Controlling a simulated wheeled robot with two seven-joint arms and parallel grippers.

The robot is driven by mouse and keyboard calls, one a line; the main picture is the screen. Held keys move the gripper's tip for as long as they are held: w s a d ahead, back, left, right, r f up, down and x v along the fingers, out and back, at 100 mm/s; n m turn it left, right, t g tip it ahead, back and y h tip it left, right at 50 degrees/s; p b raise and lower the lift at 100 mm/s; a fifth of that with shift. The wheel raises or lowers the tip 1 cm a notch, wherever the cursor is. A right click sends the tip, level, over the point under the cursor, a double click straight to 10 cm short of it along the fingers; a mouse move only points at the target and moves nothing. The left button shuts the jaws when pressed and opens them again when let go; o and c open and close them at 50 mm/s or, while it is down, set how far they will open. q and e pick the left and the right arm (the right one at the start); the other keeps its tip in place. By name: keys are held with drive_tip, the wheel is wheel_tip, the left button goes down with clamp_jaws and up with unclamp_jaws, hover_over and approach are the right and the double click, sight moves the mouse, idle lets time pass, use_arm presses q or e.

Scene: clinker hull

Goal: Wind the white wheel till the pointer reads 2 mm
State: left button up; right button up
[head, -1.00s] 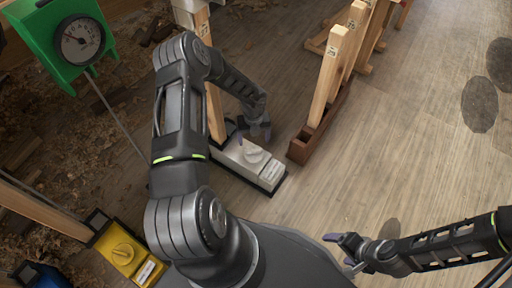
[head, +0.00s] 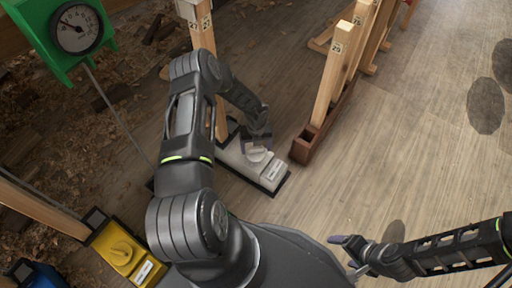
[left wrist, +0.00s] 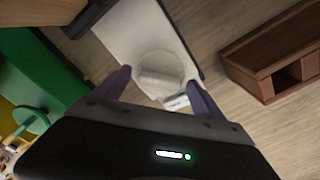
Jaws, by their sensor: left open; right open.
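The white wheel (head: 257,154), a round knob with a raised bar, sits on a white box (head: 236,158) on the floor; it also shows in the left wrist view (left wrist: 160,72). My left gripper (head: 256,146) is open above it and partly covers it in the head view. In the wrist view its purple fingers stand on either side of the wheel's near edge; I cannot tell whether they touch it. A green-framed dial (head: 79,29) at top left has a dark pointer slanting up and left; its numbers are too small to read. My right gripper (head: 350,252) is open and empty.
A yellow box (head: 122,252) with its own knob stands at lower left, beside a blue thing (head: 36,274). A brown wooden trough (head: 311,142) with upright posts (head: 334,72) stands right of the white box.

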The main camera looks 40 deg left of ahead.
use_arm(q)
drive_tip(key=shift+c, duration=0.6)
drive_tip(key=c, duration=1.2)
drive_tip(key=shift+c, duration=0.2)
drive_tip(key=shift+m, duration=0.3)
drive_tip(key=m, duration=0.3)
drive_tip(key=shift+m+p, duration=0.35)
drive_tip(key=shift+m, duration=1.45)
drive_tip(key=o, duration=1.4)
drive_tip(key=shift+c, duration=0.2)
